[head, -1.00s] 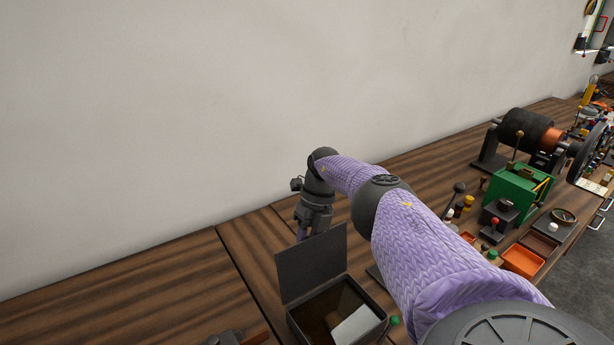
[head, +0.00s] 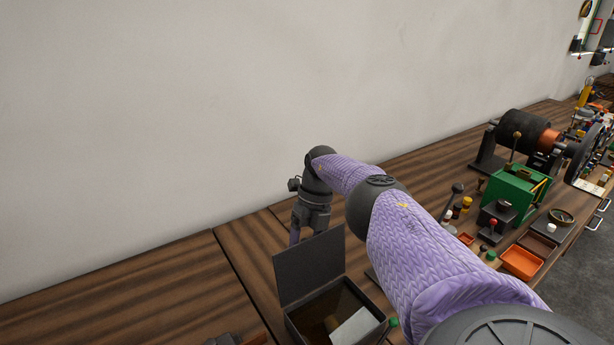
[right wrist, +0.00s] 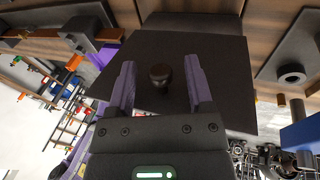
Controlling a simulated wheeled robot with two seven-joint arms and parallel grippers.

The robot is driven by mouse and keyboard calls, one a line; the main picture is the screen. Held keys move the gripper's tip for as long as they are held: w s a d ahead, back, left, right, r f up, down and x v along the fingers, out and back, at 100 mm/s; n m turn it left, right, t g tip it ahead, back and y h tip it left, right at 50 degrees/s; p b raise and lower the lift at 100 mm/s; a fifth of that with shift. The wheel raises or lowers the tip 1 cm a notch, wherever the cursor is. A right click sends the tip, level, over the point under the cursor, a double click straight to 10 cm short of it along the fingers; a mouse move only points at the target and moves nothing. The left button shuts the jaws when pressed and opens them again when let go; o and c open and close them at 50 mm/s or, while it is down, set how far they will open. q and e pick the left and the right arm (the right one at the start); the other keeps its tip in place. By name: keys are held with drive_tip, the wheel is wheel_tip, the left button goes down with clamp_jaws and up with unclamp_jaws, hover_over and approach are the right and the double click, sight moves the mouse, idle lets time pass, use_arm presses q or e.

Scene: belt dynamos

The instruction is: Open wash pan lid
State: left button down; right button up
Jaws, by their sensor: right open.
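The wash pan (head: 380,332) is a dark open box at the bottom centre of the head view. Its flat dark lid (head: 308,266) stands up steeply from the far side, so the pan is open. My right gripper (right wrist: 160,64) is open; in the right wrist view its two purple fingers stand either side of a black knob (right wrist: 160,75) on the dark lid panel (right wrist: 225,75), with gaps on both sides. In the head view the right gripper (head: 297,236) is behind the lid, its fingers mostly hidden. My left gripper is not in view.
Inside the pan are a pale block (head: 355,330) and a brownish item. To the right stand a green box (head: 515,190), an orange tray (head: 521,262) and a dark roller machine (head: 522,130). The wooden bench (head: 130,290) at left is mostly clear.

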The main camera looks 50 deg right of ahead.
drive_tip(key=b+v, duration=0.4)
drive_tip(key=v, duration=0.3)
drive_tip(key=shift+b, duration=0.3)
drive_tip(key=shift+f, duration=0.1)
